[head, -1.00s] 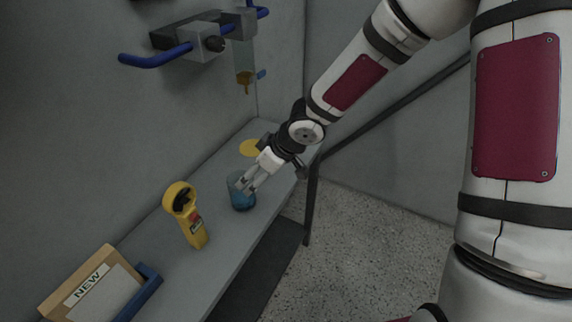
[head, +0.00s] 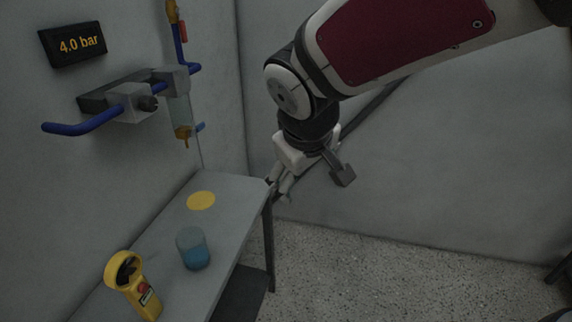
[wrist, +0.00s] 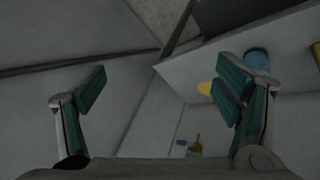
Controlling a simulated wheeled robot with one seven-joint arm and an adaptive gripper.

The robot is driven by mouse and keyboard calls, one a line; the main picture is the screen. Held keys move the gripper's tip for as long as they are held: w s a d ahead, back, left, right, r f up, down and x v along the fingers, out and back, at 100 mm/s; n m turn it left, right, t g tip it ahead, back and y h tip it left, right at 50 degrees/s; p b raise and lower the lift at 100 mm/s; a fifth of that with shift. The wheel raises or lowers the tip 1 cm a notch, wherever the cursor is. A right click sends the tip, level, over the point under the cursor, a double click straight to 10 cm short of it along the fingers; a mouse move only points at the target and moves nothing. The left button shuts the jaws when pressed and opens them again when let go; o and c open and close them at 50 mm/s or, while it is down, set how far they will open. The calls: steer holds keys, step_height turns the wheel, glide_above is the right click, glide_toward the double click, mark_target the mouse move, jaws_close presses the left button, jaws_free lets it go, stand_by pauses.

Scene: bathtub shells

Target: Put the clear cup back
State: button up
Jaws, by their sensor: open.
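The clear cup (head: 193,249), with blue in its lower part, stands upright on the grey shelf (head: 232,210), nearer to me than a flat yellow disc (head: 201,200). My gripper (head: 279,191) is open and empty, off the shelf's right edge and apart from the cup. In the wrist view my gripper (wrist: 160,88) shows its two fingers wide apart with nothing between them. The cup (wrist: 257,58) shows there partly behind the right finger, and the yellow disc (wrist: 205,88) lies beside that finger.
A yellow handheld device (head: 135,287) stands on the shelf nearer than the cup. Blue pipes with a valve block (head: 130,103), a clear vessel (head: 181,117) and a 4.0 bar display (head: 76,44) are on the left wall. The floor right of the shelf is clear.

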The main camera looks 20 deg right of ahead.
steer(key=s+a+r+m+y, duration=0.1)
steer(key=s+r+m+y, duration=0.1)
steer(key=s, duration=1.1)
step_height(320, 180, up, 2)
steer(key=shift+a+r+m+y, duration=0.1)
steer(key=shift+a+m+y, duration=0.3)
steer(key=shift+m, duration=0.1)
